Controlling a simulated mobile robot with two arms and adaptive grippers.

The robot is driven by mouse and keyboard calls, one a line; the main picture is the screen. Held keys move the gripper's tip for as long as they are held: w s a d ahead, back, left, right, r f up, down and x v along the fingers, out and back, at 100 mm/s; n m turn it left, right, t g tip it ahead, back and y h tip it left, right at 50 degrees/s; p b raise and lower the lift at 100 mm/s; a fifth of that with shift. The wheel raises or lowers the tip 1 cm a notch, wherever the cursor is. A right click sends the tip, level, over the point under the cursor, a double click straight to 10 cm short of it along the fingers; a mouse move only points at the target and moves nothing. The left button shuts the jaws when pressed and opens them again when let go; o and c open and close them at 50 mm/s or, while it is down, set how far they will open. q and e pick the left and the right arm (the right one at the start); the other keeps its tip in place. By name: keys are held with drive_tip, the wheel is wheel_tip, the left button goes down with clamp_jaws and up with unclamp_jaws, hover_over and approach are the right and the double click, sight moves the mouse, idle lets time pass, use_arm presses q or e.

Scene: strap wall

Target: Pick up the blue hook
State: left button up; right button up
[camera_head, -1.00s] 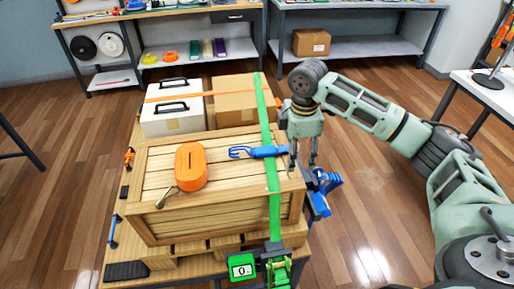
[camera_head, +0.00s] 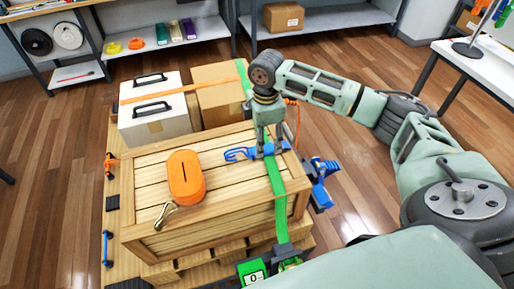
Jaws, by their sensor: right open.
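The blue hook (camera_head: 238,154) lies on top of the wooden crate (camera_head: 150,171), close to the green strap that runs over the crate. Its open hook end points left, and its right part is partly hidden by my gripper. My right gripper (camera_head: 270,152) points down over the hook's right part with its fingers apart, near the strap. I cannot tell whether the fingers touch the hook. My left gripper is not in view.
An orange strap roll (camera_head: 186,178) with a metal end lies left of the hook on the crate. A white case (camera_head: 150,100) and a cardboard box (camera_head: 219,97) stand behind. The green strap (camera_head: 279,205) hangs down the crate's front. A blue vise-like tool (camera_head: 322,180) is at the right edge.

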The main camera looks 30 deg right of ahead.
wheel_tip(320, 180, down, 3)
drive_tip(key=shift+w+a+r+p, duration=0.1)
drive_tip(key=shift+w+r+p, duration=0.05)
drive_tip(key=shift+p, duration=0.15)
drive_tip(key=shift+w+f, duration=0.15)
drive_tip(key=shift+f, duration=0.35)
drive_tip(key=c, duration=0.9)
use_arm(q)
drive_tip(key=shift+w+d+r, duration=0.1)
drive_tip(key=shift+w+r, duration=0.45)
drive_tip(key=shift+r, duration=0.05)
use_arm(e)
drive_tip(key=c, duration=0.4)
